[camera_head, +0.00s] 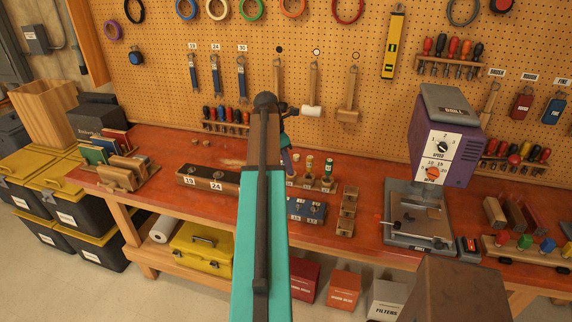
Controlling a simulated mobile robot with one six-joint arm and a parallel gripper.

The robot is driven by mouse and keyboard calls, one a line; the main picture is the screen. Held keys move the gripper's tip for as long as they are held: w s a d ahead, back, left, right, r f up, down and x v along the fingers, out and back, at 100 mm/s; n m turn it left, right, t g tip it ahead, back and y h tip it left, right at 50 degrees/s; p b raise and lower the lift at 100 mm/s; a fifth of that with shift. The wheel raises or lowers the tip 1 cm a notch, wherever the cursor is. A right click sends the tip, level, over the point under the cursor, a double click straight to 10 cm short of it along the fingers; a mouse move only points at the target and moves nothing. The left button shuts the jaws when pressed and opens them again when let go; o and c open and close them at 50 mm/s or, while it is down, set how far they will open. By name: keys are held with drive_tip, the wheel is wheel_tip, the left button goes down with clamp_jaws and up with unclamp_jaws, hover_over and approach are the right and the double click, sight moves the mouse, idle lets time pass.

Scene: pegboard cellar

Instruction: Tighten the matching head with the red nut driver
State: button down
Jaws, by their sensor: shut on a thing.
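My gripper (287,165) is small in view and partly covered by my own teal arm. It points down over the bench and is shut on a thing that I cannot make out. I cannot make out a red nut driver; the stand's left end is close to my gripper. A blue block (306,209) with small heads and number labels sits in front of the stand, its left edge hidden by my arm. I cannot tell the heads apart.
A long block (207,181) marked 19 and 24 lies left of my arm. A purple drill press (437,140) rises farther right. Tools hang on the pegboard behind. The bench (365,210) is clear between bins and press.

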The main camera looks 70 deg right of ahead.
drive_tip(key=shift+f, duration=0.15)
wheel_tip(320, 180, down, 7)
drive_tip(key=shift+r+b, duration=0.2)
drive_tip(key=shift+b, duration=0.1)
idle(0.5)
drive_tip(key=shift+f, duration=1)
idle(1.6)
